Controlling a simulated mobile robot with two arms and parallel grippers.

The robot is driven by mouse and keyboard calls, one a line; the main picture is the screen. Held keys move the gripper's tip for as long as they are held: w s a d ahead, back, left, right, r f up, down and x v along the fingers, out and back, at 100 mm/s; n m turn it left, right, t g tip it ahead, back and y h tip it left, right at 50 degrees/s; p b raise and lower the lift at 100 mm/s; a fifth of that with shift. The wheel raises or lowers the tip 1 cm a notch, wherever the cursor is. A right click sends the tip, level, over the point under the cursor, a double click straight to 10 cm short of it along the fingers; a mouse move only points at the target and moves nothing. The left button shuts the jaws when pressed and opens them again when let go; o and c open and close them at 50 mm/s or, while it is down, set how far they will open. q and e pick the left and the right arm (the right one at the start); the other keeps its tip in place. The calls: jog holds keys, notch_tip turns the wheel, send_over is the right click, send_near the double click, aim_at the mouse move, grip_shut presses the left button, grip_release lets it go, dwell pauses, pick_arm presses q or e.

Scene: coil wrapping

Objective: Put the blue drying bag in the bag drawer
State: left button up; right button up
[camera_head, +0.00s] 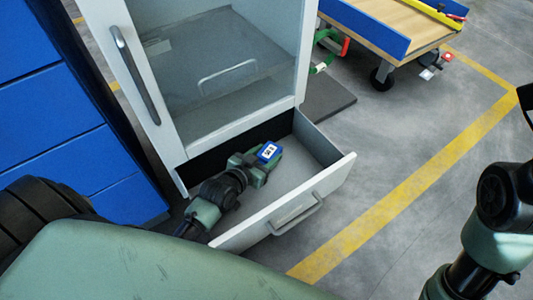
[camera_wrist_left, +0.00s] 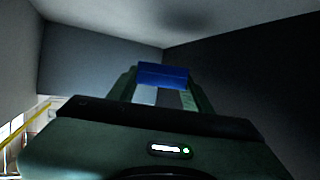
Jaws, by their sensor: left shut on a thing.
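The blue drying bag (camera_head: 269,151) is a small blue packet with a white label. My left gripper (camera_head: 262,163) is shut on it, inside the open bag drawer (camera_head: 325,179) at the bottom of the white cabinet. In the left wrist view the bag (camera_wrist_left: 163,75) shows as a blue strip between the two fingers of the left gripper (camera_wrist_left: 163,92), with the grey drawer walls around. I cannot tell whether the bag touches the drawer floor. My right arm shows at the right edge in the head view; its gripper is out of the picture.
A blue cabinet (camera_head: 65,125) stands close on the left. A wheeled cart (camera_head: 385,30) is at the back right. The floor right of the drawer is clear, with yellow lines.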

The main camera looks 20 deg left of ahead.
pick_arm(q)
jog(key=shift+f, duration=0.35)
jog(key=o, duration=1.4)
